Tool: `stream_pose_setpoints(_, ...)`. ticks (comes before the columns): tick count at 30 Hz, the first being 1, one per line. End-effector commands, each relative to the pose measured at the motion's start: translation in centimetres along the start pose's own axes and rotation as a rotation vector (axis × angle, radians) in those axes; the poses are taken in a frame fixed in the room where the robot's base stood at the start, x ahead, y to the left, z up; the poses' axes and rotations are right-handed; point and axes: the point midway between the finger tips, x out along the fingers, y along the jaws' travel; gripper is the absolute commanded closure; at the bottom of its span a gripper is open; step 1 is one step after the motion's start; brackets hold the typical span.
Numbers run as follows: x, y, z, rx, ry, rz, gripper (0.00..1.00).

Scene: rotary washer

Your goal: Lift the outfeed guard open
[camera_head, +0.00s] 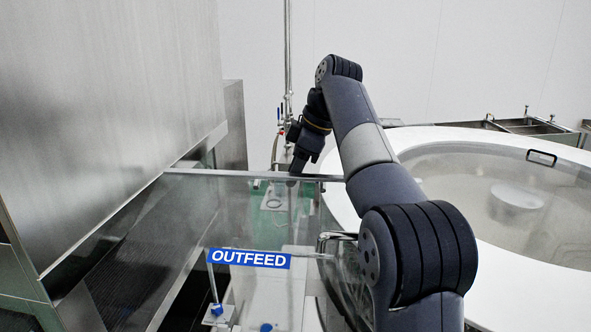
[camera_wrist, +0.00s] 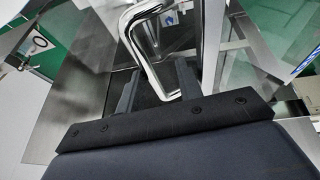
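The outfeed guard (camera_head: 185,215) is a clear panel with a metal top edge and a blue OUTFEED label (camera_head: 249,258). A chrome bar (camera_head: 336,237) shows beside it, partly behind my arm. My gripper (camera_head: 296,168) points down at the far end of the metal edge. In the wrist view, the two fingers of my gripper (camera_wrist: 158,84) stand apart. A bent chrome handle (camera_wrist: 140,50) passes between them, its corner close to the right finger. I cannot tell whether they touch. Part of a blue label (camera_wrist: 307,62) shows at the right edge.
A tall steel cabinet (camera_head: 110,100) stands close on the left. A round white-rimmed tub (camera_head: 450,137) with a clear cover lies on the right. A thin vertical pipe (camera_head: 287,60) rises behind my gripper. The space above the guard is mostly clear.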

Motion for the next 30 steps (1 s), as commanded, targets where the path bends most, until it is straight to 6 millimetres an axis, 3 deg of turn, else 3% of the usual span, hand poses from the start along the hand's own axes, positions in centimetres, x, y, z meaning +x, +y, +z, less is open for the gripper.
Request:
stream_pose_setpoints(9, -2.9, 0.1, 0.0, 0.000, 0.001, 0.003, 0.66)
stream_pose_setpoints(21, -6.5, -2.2, 8.4, 0.006, -0.001, 0.001, 0.66)
stream_pose_setpoints(30, -7.6, -2.8, 10.7, 0.002, -0.001, -0.001, 0.66)
